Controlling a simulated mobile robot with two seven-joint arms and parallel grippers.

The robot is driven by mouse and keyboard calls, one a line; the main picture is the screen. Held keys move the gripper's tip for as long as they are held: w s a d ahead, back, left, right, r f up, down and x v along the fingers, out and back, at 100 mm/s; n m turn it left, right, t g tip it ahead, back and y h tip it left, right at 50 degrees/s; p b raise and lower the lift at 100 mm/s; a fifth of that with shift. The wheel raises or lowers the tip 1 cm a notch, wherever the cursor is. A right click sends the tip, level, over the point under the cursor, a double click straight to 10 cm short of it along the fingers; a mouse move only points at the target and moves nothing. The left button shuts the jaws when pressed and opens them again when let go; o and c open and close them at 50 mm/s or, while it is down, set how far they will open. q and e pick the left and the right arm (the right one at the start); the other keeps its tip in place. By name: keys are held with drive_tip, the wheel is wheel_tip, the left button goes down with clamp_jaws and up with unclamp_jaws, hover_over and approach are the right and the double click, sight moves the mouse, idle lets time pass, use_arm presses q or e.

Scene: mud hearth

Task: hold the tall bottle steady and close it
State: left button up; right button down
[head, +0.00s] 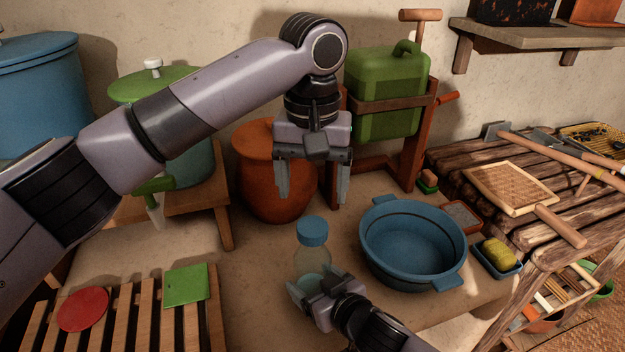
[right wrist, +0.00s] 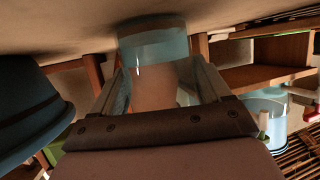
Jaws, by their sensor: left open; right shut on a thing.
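The tall bottle (head: 313,261) is clear, with pale blue contents low down, and stands upright near the middle in the head view. A blue cap (head: 312,231) sits on its top; I cannot tell how tightly. My right gripper (head: 318,287) is shut on the bottle's lower body from the front. The right wrist view also shows the bottle (right wrist: 152,85) between my right fingers; its cap cannot be made out there. My left gripper (head: 313,188) is open and empty, fingers pointing down, above and apart from the cap.
A blue basin (head: 413,223) stands close to the right of the bottle. An orange pot (head: 272,190) stands behind it. A green canister (head: 386,100) in a wooden frame is at the back. A slatted rack (head: 137,325) with red and green pieces is front left.

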sight(312, 226)
use_arm(q)
drive_tip(key=shift+n, duration=0.5)
drive_tip(key=shift+f, duration=4)
